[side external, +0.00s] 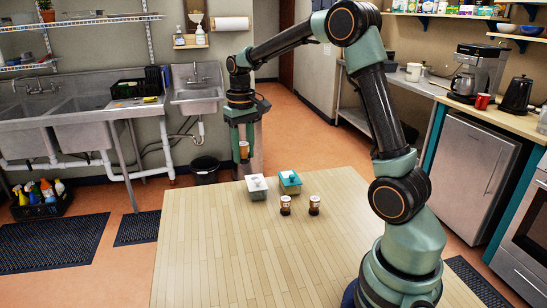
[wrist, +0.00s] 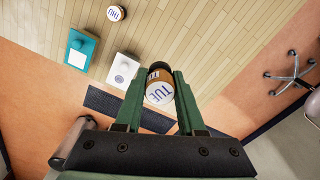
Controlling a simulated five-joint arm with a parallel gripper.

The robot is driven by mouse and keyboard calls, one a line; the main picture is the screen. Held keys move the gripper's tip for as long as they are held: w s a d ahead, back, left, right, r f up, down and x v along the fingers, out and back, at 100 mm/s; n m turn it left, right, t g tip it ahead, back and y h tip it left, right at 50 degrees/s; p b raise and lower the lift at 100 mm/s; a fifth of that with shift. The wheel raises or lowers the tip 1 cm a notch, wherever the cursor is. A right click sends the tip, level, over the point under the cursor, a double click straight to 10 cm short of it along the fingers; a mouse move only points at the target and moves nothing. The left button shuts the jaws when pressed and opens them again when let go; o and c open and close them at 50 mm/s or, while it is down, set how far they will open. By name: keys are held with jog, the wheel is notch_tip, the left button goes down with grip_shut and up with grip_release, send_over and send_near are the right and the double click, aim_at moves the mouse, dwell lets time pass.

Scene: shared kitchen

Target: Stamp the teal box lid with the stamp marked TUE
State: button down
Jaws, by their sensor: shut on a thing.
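My gripper (wrist: 160,80) is shut on a brown and white stamp (wrist: 158,91) marked TUE in blue. In the side view my gripper (side external: 243,142) holds this stamp (side external: 244,152) upright above the table's far edge, left of and higher than the boxes. The teal box (side external: 290,186) stands at the far edge of the table; in the wrist view its lid (wrist: 87,44) has a white square panel that looks blank. My gripper is apart from it.
A white box (side external: 257,193) stands left of the teal one; a faint round mark shows on its lid panel (wrist: 119,77). Two other stamps, left (side external: 285,206) and right (side external: 314,206), stand in front; one reads THU (wrist: 115,13). The wooden table (side external: 225,255) is otherwise clear.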

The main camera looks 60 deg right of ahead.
jog(key=d+f+m, duration=0.3)
jog(key=d+f, duration=0.2)
jog(key=d, duration=0.7)
jog(key=m, duration=0.2)
send_over(288, 174)
notch_tip(288, 174, down, 4)
jog(key=shift+w+a+r, duration=0.1)
jog(key=shift+a+r, duration=0.05)
jog(key=shift+r, duration=0.05)
jog(key=shift+f, duration=2.05)
jog(key=shift+f, duration=0.55)
notch_tip(288, 174, up, 7)
